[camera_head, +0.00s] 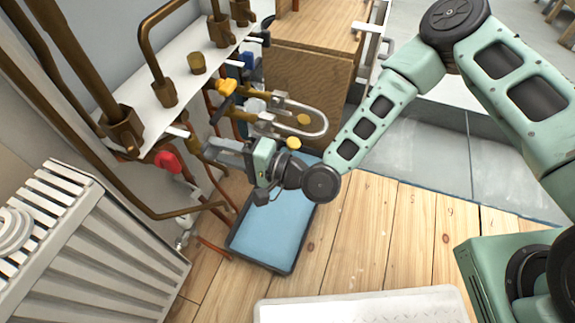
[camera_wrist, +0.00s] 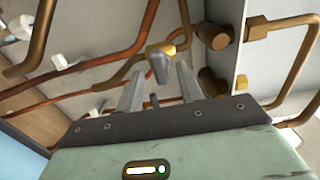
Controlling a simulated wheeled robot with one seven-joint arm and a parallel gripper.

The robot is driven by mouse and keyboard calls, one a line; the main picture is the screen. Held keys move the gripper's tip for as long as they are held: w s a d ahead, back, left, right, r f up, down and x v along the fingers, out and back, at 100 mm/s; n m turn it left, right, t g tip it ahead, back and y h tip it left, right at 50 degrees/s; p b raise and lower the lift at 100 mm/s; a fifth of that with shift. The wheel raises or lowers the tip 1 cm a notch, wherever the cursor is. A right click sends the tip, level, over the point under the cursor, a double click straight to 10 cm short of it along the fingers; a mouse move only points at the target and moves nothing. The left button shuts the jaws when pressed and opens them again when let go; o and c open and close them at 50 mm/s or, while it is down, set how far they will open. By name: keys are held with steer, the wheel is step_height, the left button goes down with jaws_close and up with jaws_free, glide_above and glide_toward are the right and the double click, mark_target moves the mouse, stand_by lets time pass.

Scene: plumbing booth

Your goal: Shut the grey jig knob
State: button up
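In the wrist view a grey knob (camera_wrist: 158,66) sits on a brass valve body (camera_wrist: 166,48) on a copper pipe. It appears in the gap between my fingers, with space visible on both sides. My gripper (camera_wrist: 160,70) is open; I cannot tell whether the knob is between the fingertips or just beyond them. In the head view my gripper (camera_head: 209,149) points left toward the pipework under the white shelf, and the fingers largely hide what lies there. A pale grey handle (camera_head: 256,105) also shows above the gripper; I cannot tell if it is a jig knob.
A red knob (camera_head: 167,162) is left of my gripper; a yellow handle (camera_head: 227,88) and a blue one (camera_head: 247,60) are above. A white radiator (camera_head: 100,240) stands at lower left. A blue tray (camera_head: 270,235) lies on the wooden floor. Copper pipes crowd the wall.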

steer(key=p+v, duration=0.3)
steer(key=v, duration=1.3)
steer(key=shift+s+d, duration=0.15)
steer(key=shift+d, duration=0.05)
